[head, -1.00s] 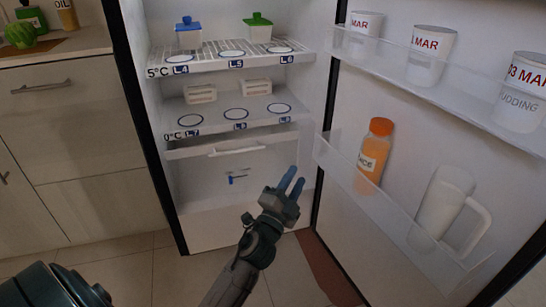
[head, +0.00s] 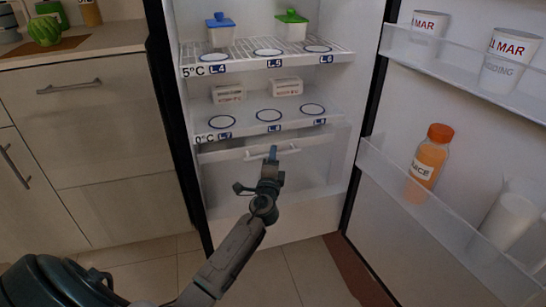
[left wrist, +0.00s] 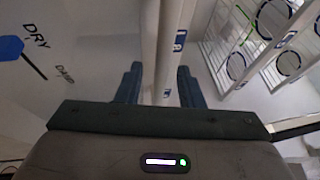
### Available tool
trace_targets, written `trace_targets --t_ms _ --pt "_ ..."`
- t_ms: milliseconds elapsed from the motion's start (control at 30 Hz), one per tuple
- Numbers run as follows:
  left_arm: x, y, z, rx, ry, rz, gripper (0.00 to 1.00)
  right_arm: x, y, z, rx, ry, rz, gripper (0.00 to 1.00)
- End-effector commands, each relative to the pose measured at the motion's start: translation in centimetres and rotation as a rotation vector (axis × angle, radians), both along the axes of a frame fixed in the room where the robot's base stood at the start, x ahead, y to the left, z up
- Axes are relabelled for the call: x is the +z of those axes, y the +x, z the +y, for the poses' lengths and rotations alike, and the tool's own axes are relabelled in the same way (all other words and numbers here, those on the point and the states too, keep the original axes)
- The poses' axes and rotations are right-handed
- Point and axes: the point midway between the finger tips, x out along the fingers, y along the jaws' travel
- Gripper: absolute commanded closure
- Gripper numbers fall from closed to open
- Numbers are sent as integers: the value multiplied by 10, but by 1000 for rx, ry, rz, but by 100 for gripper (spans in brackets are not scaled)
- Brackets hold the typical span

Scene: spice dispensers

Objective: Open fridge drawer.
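The fridge drawer (head: 225,180) is a pale, see-through front under the lower shelf, and it looks closed. Its white bar handle (head: 251,155) runs across the top of the front. My left gripper (head: 272,155) is at the handle, right of its middle, and covers part of it. In the left wrist view my left gripper's two fingers (left wrist: 160,88) are apart, with the white handle (left wrist: 151,35) running between them. I cannot tell whether the fingers touch it. My right gripper is not in view.
The fridge door (head: 400,235) stands open on the right, with bins holding a juice bottle (head: 430,163) and white containers. The shelves above the drawer hold white boxes (head: 228,93) and lidded tubs. A counter cabinet (head: 90,130) is at left. The floor in front is clear.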

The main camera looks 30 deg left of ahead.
Motion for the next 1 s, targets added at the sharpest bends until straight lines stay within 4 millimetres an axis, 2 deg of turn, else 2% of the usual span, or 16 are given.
trace_targets --t_ms 133,400,433,600,1000 --pt "2 9 5 0 0 0 66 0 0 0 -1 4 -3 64" --pt "2 10 5 -1 0 0 66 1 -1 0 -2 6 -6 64" --pt "2 10 5 -1 0 0 68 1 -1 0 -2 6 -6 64" --pt "2 10 5 -1 0 0 100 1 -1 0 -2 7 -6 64" --pt "2 6 0 -1 -2 0 100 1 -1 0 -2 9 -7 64"
